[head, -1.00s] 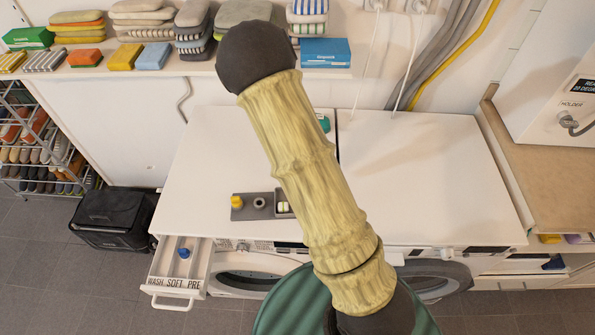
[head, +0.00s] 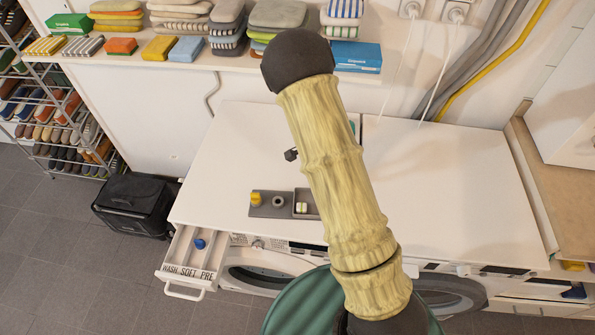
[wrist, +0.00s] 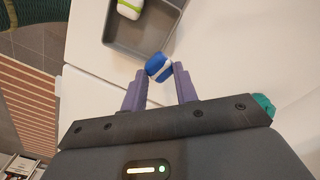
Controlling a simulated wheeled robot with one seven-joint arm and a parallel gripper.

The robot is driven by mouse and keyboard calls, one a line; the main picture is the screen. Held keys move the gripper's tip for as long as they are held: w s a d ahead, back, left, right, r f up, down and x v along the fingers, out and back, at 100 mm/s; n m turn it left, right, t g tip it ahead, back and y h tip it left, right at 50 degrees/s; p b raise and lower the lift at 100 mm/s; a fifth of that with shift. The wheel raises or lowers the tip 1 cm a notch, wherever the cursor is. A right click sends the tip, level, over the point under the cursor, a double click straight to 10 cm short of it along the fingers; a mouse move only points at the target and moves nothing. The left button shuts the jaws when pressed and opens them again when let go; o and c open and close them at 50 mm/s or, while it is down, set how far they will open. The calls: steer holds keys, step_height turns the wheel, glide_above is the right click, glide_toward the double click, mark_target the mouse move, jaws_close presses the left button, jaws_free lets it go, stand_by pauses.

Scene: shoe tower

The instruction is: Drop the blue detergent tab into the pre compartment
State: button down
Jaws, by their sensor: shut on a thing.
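The blue detergent tab (wrist: 157,65), blue with a white band, is pinched between the purple fingertips of my gripper (wrist: 161,73) in the wrist view. It is held beside a grey tray and its height above the white top cannot be told. In the head view my arm hides the tab and most of the gripper; a small dark piece shows at the arm's left. The pulled-out drawer (head: 187,292) is at the lower left, lettered WASH, SOFT and PRE from left to right. The PRE compartment (head: 212,256) is on the right. A blue knob-like piece (head: 199,244) sits around the drawer's middle.
The grey tray (head: 263,211) on the machine top holds a yellow piece (head: 256,199), a grey ring (head: 278,201) and a white-and-green tab (wrist: 129,8). The white top (head: 230,150) left of my arm is largely clear. A shelf of folded cloths runs behind.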

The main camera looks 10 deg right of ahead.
steer(key=n, duration=0.4)
steer(key=w+f+n, duration=0.1)
steer(key=n, duration=0.3)
steer(key=w+f+n, duration=0.1)
steer(key=n, duration=0.3)
steer(key=shift+f+n, duration=0.15)
steer(key=shift+n, duration=0.15)
steer(key=shift+a, duration=0.1)
